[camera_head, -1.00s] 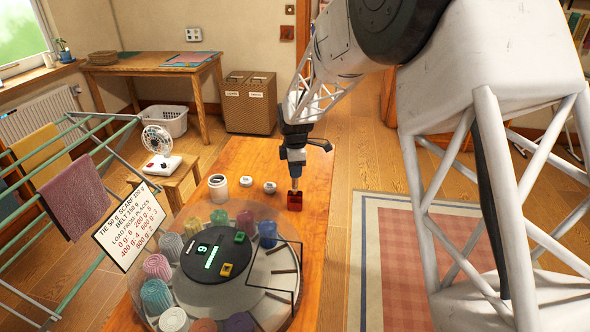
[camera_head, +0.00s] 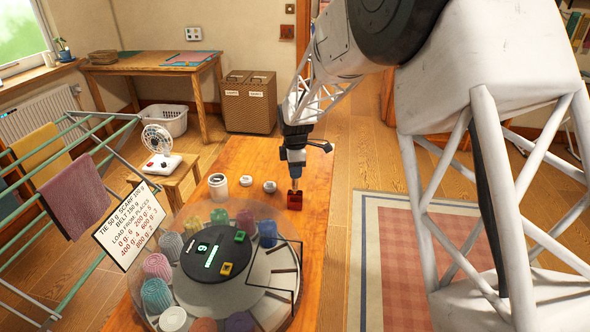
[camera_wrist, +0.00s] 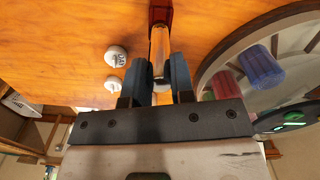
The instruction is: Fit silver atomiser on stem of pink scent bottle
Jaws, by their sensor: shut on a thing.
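My gripper (camera_head: 294,178) points down over the wooden table and is shut on a slim silvery-gold cylinder (camera_wrist: 158,45). In the wrist view the cylinder stands between the two blue-grey fingers. Its far end meets a dark red block (camera_head: 294,201), which also shows at the top of the wrist view (camera_wrist: 160,12). The red block rests on the table near its right edge. I cannot tell whether the cylinder is seated in the block or only touches it. No pink scent bottle or atomiser can be clearly made out.
A round carousel (camera_head: 262,304) with several coloured ribbed cups stands in front. A white jar (camera_head: 218,186) and two small white round pieces (camera_head: 246,181) (camera_head: 270,187) stand left of the gripper. A lettered sign (camera_head: 126,226) and a drying rack are at left. The table behind the gripper is clear.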

